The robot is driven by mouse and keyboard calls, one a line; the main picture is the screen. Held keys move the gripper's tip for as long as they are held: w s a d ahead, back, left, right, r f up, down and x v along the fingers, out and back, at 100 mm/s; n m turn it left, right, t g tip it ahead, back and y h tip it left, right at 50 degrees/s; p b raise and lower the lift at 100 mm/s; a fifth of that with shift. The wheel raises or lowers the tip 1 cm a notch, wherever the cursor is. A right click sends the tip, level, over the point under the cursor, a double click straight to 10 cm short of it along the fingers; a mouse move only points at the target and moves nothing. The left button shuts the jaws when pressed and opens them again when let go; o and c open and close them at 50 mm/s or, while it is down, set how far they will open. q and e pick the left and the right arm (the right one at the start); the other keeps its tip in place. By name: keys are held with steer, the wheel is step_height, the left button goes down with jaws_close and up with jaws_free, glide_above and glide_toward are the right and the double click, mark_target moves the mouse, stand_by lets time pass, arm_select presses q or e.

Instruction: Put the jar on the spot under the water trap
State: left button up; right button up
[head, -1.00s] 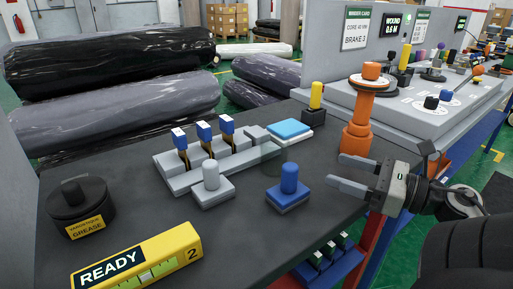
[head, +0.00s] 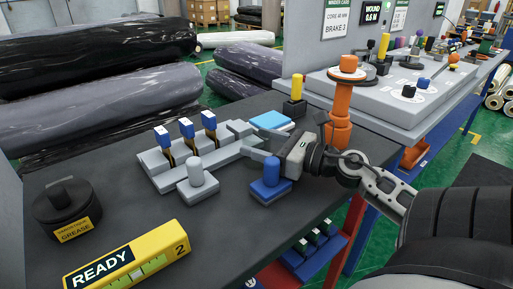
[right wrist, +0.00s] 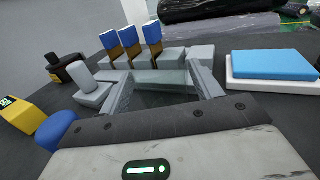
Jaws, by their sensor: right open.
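The gripper is open, with one finger on each side; I cannot tell whether either touches the glass. My left gripper is not in view.
A grey knob block (head: 197,183) and a blue knob block (head: 270,187) stand in front. A blue-topped white pad (head: 271,120), a yellow-topped post (head: 297,92) and an orange post (head: 341,105) stand behind. A grease pot (head: 67,208) and yellow level (head: 128,262) are at left.

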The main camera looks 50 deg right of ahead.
steer(key=shift+w+a, duration=0.2)
steer(key=shift+w, duration=0.5)
steer(key=c, duration=0.9)
